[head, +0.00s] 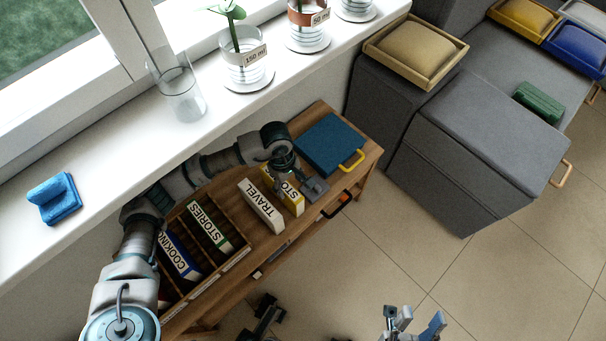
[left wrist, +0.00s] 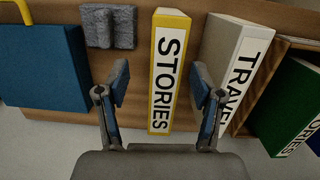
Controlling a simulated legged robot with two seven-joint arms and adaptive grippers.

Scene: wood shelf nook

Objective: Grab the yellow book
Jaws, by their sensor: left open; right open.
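The yellow book (head: 297,203), with STORIES on its white spine label, stands on the wooden shelf unit beside the white TRAVEL book (head: 261,207). My left gripper (head: 284,186) is over it and partly covers it in the head view. In the left wrist view the yellow book (left wrist: 170,70) lies between the spread fingers of my open left gripper (left wrist: 160,82), nearer the right finger. I cannot tell whether a finger touches it. The TRAVEL book (left wrist: 230,65) is just beyond the right finger. My right gripper (head: 412,325) is open and empty, low over the floor.
A divided wooden rack (head: 236,262) holds the green STORIES book (head: 211,225) and blue COOKING book (head: 180,257). A blue case (head: 329,144) with a yellow handle lies right of the yellow book. A small grey block (left wrist: 108,25) is close by. The windowsill (head: 120,140) runs behind.

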